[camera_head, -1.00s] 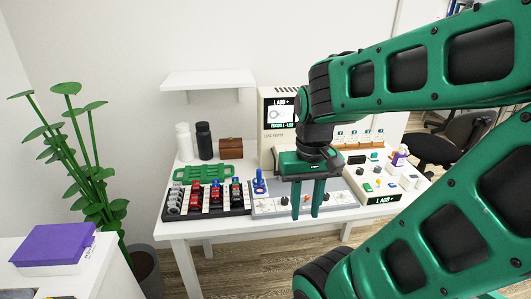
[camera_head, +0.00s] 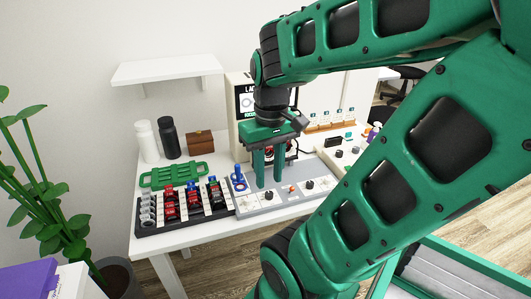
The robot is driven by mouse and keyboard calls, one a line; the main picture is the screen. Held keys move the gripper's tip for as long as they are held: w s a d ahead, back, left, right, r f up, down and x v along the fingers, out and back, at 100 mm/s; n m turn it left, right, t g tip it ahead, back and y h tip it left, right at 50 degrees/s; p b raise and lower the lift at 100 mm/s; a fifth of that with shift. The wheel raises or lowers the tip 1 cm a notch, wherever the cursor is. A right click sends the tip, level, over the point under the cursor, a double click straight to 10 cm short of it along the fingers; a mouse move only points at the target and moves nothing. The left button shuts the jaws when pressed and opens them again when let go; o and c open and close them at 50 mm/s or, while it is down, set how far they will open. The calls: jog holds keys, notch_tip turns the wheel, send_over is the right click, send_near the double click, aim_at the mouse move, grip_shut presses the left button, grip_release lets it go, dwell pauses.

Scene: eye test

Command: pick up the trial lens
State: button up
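A black rack (camera_head: 178,226) at the front left of the white table holds rows of small pieces: clear or grey rings (camera_head: 148,211), red pieces (camera_head: 170,205) and dark pieces (camera_head: 216,196), some with blue or green tops. These look like trial lenses, but I cannot tell which one is meant. A blue upright piece (camera_head: 239,180) stands at the left end of a grey panel (camera_head: 262,204). My gripper (camera_head: 269,183) points down over this panel, right of the blue piece and apart from it.
A green tray with handles (camera_head: 176,174) lies behind the rack. Behind it stand a white bottle (camera_head: 147,142), a black bottle (camera_head: 169,138) and a brown box (camera_head: 200,144). A beige machine with a screen (camera_head: 240,118) stands behind my gripper. A white shelf (camera_head: 167,68) hangs above.

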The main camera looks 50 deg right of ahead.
jog(key=w+d+r+n, duration=0.4)
jog(key=w+d+n, duration=0.3)
jog(key=n, duration=0.1)
jog(key=r+n, duration=0.1)
jog(key=n, duration=0.7)
send_over(269, 151)
jog(key=f, duration=0.4)
jog(key=shift+w+d+f, duration=0.1)
jog(key=shift+w+d, duration=0.1)
jog(key=shift+w, duration=0.15)
jog(key=shift+s+a+f, duration=0.1)
jog(key=shift+f, duration=2.75)
grip_shut()
